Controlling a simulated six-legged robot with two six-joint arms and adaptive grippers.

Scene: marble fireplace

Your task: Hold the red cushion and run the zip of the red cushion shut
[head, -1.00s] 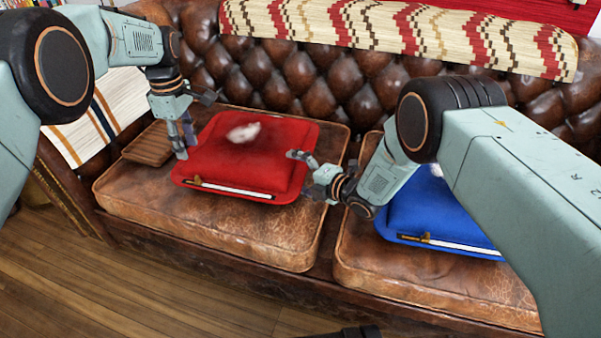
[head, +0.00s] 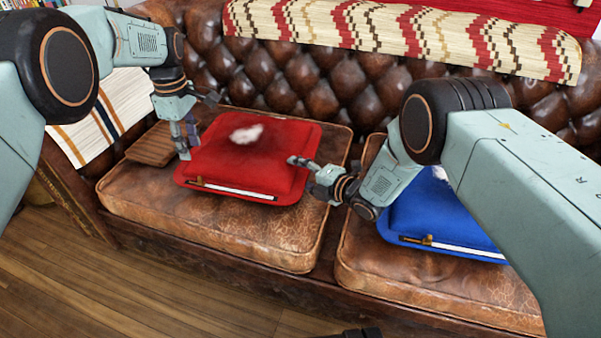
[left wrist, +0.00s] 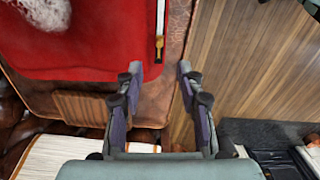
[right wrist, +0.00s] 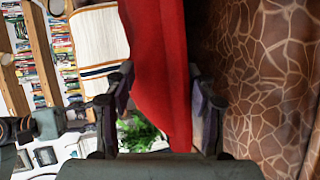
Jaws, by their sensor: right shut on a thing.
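The red cushion (head: 220,160) lies on the left seat of the leather sofa, with a white fluffy patch on top. Its zip (head: 240,191) is a white strip along the front edge. The brass zip pull (head: 195,181) is at the strip's left end and also shows in the left wrist view (left wrist: 159,42). My left gripper (head: 187,152) is at the cushion's left edge; in the left wrist view its fingers (left wrist: 160,72) are apart and empty, short of the pull. My right gripper (head: 298,168) is shut on the cushion's right edge, which shows between its fingers in the right wrist view (right wrist: 160,60).
A blue cushion (head: 410,215) with its own zip lies on the right seat, partly behind my right arm. A brown slatted tray (head: 152,147) sits left of the red cushion. The bare front of the left seat (head: 215,233) is clear. A patterned throw (head: 400,35) covers the backrest top.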

